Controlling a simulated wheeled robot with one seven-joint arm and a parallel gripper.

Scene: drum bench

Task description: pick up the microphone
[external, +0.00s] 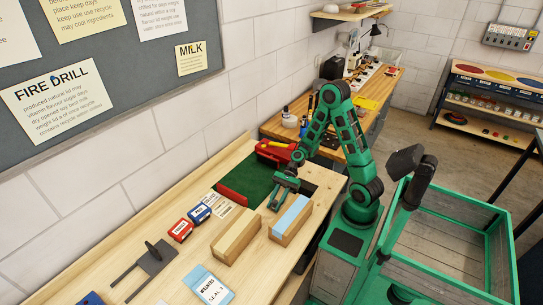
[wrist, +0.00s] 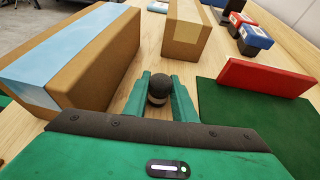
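The microphone shows in the wrist view as a dark round head (wrist: 158,86) with a paler band below it. It lies between the two green fingers of my gripper (wrist: 160,92), with little or no gap on either side. I cannot tell whether the fingers press on it. The rest of the microphone is hidden behind the gripper body. In the external view my gripper (external: 277,199) is low over the wooden bench, beside the green mat. I cannot make out the microphone there.
A long cardboard box with a blue top (external: 291,217) stands close beside my gripper, and another box (external: 236,237) stands ahead. A red block (wrist: 265,77) stands at the edge of the green mat (wrist: 235,112). Red and blue small boxes (external: 199,213) lie near the wall.

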